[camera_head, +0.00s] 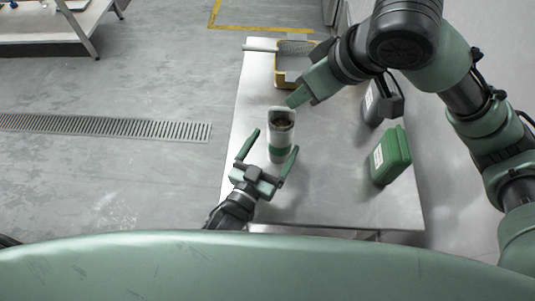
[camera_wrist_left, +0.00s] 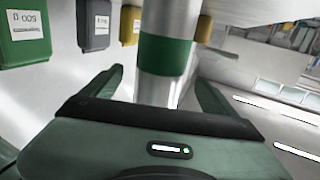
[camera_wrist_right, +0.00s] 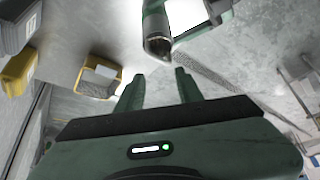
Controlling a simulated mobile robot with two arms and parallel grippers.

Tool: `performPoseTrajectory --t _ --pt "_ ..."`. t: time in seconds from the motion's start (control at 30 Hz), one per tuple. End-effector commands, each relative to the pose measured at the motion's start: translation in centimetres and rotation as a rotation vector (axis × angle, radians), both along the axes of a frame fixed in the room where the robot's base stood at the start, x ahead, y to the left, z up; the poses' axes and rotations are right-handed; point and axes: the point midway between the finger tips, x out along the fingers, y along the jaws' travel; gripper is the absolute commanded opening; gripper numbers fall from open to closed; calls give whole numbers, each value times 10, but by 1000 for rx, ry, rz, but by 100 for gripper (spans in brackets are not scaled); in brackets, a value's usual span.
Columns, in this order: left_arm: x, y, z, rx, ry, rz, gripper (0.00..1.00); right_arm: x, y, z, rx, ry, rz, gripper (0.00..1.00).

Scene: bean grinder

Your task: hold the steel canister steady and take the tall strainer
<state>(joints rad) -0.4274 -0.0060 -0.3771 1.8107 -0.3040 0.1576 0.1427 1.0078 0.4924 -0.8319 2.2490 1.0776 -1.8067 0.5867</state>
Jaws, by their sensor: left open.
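The steel canister (camera_head: 281,146) stands upright on the table, with a green band around its lower part and a dark brownish open mouth. It also shows in the left wrist view (camera_wrist_left: 165,55) and in the right wrist view (camera_wrist_right: 155,22). I cannot clearly tell the tall strainer apart from the canister's dark mouth. My left gripper (camera_head: 271,148) is open, its fingers on either side of the canister's lower part; I cannot tell if they touch it. My right gripper (camera_wrist_right: 159,76) is open and empty, close to the canister's top, at its upper right in the head view.
A green container (camera_head: 390,156) and a dark grey container (camera_head: 374,104) stand on the table's right side. A yellow bin (camera_head: 280,64) is at the back, behind my right gripper. The steel table (camera_head: 330,195) is clear at front right.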

Motion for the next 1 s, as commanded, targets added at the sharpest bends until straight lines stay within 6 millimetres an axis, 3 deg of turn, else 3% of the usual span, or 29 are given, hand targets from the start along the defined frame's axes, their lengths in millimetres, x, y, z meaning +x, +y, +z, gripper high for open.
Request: performPoseTrajectory --t 0.23,0.63,0.67,0.9,0.93,1.0 --pt "31 -13 1 -1 -2 -1 88 0 0 0 0 0 0 36" --pt "38 -17 0 0 -1 -2 88 0 0 0 0 0 0 36" --pt "38 -17 0 0 -1 -2 83 0 0 0 0 0 0 36" --pt "38 -16 0 1 -1 -2 16 0 0 0 0 0 0 36" --pt "38 -16 0 1 -1 -2 10 0 0 0 0 0 0 36" --pt "38 -16 0 1 -1 -2 10 0 0 0 -1 0 4 21"
